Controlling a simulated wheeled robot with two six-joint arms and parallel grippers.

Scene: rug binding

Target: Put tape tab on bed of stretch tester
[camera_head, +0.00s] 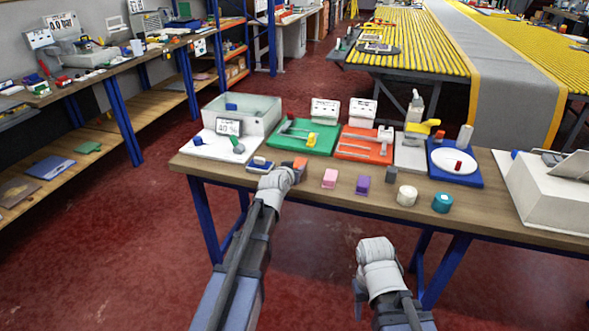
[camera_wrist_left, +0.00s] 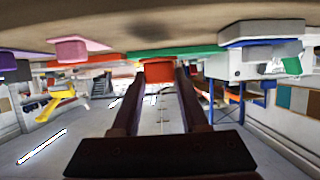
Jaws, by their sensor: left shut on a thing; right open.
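My left gripper (camera_wrist_left: 159,82) is shut on an orange-red block (camera_wrist_left: 158,70), probably the tape tab. The block also shows in the head view (camera_head: 300,162), just beyond my left wrist at the table's front edge; the wrist hides the fingers there. Two flat testers stand behind it: a green-based one with a yellow piece (camera_head: 290,146) and a red-based one with a grey bar (camera_head: 352,154). No readable label tells which is the stretch tester. My right gripper (camera_head: 375,252) is open, in front of the table and low; its fingers are mostly hidden.
A pink block (camera_head: 330,178), purple block (camera_head: 362,185), white roll (camera_head: 406,196) and teal roll (camera_head: 442,202) line the table's front. A clear tank (camera_head: 240,112) stands left, a blue-based device with a white disc (camera_head: 470,178) right. A blue-and-white block (camera_head: 259,165) is beside my left wrist.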

